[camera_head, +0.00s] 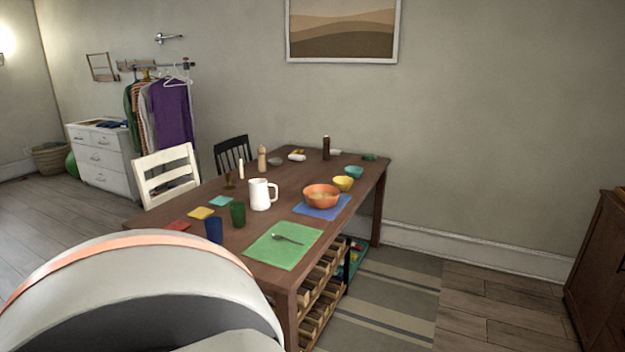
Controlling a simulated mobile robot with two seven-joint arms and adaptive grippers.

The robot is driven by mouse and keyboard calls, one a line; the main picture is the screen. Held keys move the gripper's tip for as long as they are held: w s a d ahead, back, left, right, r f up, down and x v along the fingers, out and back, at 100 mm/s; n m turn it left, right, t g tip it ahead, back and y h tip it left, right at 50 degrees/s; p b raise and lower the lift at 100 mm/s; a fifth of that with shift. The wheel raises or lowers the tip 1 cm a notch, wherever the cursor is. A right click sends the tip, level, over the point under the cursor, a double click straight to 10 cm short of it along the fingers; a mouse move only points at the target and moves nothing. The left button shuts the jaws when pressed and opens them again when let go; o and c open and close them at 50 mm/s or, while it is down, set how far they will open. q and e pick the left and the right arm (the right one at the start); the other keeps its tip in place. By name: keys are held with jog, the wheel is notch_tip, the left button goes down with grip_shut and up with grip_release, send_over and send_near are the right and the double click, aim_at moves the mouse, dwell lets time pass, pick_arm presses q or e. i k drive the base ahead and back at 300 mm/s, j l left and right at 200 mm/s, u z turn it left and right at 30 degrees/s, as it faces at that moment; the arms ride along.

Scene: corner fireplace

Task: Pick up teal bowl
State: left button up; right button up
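A small teal bowl (354,172) sits on the dark wooden table (285,182), near its far right side. It is just behind a yellow bowl (343,183), which stands behind a larger orange bowl (321,195) on a blue mat. The teal bowl looks upright, and I cannot see what is in it. A large white and orange part of my own body fills the lower left of the view. Neither of my grippers is in view.
A white pitcher (259,195), a green cup (237,214), a blue cup (214,229) and a green placemat (283,245) crowd the near table. A dark bottle (326,148) stands behind. Chairs line the far left side. A striped rug (395,290) lies on clear floor right of the table.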

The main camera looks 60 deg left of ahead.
aim_at(354, 173)
jog(key=u, duration=1.7)
